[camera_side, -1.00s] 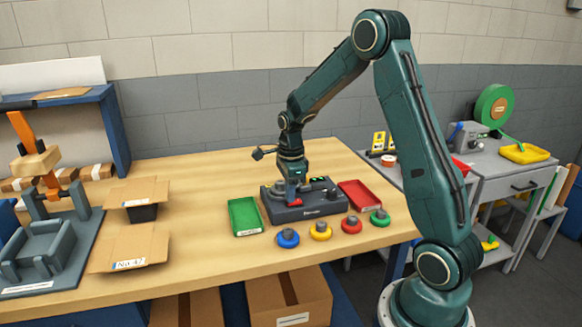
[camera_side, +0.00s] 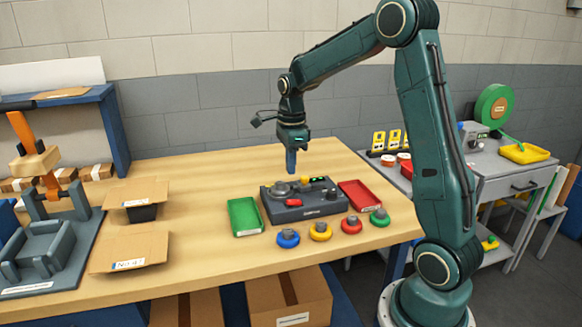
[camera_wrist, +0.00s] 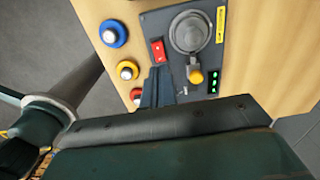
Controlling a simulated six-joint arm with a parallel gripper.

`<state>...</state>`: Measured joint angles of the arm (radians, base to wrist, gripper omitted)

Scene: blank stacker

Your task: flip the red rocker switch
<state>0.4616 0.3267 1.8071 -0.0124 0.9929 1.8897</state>
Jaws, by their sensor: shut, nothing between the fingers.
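The red rocker switch (camera_side: 294,202) is on the front left of the dark grey control box (camera_side: 312,212) on the table. In the wrist view the red switch (camera_wrist: 158,50) shows on the dark panel (camera_wrist: 158,20), beside a round grey knob. In the wrist view my gripper's fingers (camera_wrist: 158,88) point toward the switch, with a gap in the picture. Which way the switch is tipped is too small to tell.
A green tray (camera_side: 245,216) stands left of the box and a red tray (camera_side: 360,196) right of it. Several coloured knobbed discs, including a blue one (camera_side: 288,238), line the front. The table behind the box is clear.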

